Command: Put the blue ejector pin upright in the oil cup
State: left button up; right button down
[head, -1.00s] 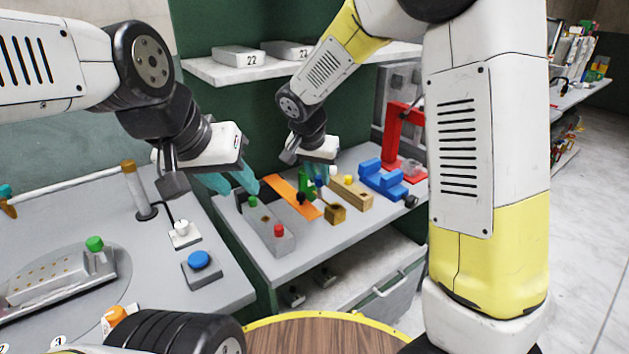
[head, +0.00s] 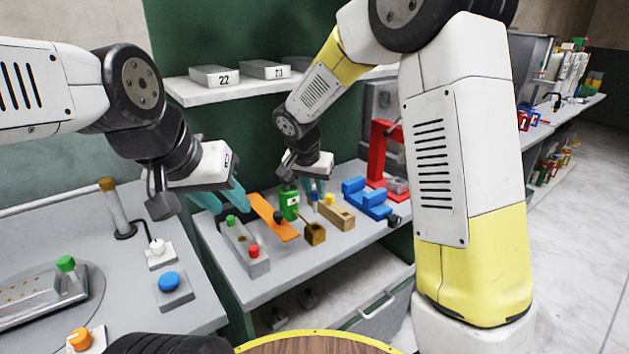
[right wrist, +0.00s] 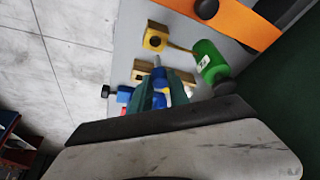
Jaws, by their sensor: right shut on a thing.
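The blue ejector pin (head: 314,190) is between the fingers of my right gripper (head: 313,192), over the back end of a wooden block (head: 337,215). The right wrist view shows the blue pin (right wrist: 158,77) between the teal fingers; I cannot tell whether its lower end is still in the block. The oil cup (head: 315,234), a brass-coloured cube with a dark opening and a thin rod leaning out, stands in front of the green bottle (head: 289,203). It also shows in the right wrist view (right wrist: 155,40). My left gripper (head: 222,200) is open and empty, left of the orange strip.
A yellow-topped pin (head: 330,198) stands in the wooden block beside the blue one. An orange strip (head: 273,217) and a grey block (head: 246,248) with green and red knobs lie to the left. A blue fixture (head: 367,198) and red press (head: 383,150) stand right.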

aim_at(313, 199)
jog(key=shift+f, duration=2.05)
jog(key=shift+f, duration=2.2)
jog(key=c, duration=1.2)
grip_release()
jog(key=shift+o, duration=0.2)
jog(key=v, duration=0.7)
jog(key=shift+s+r, duration=0.2)
jog(key=shift+r, duration=0.15)
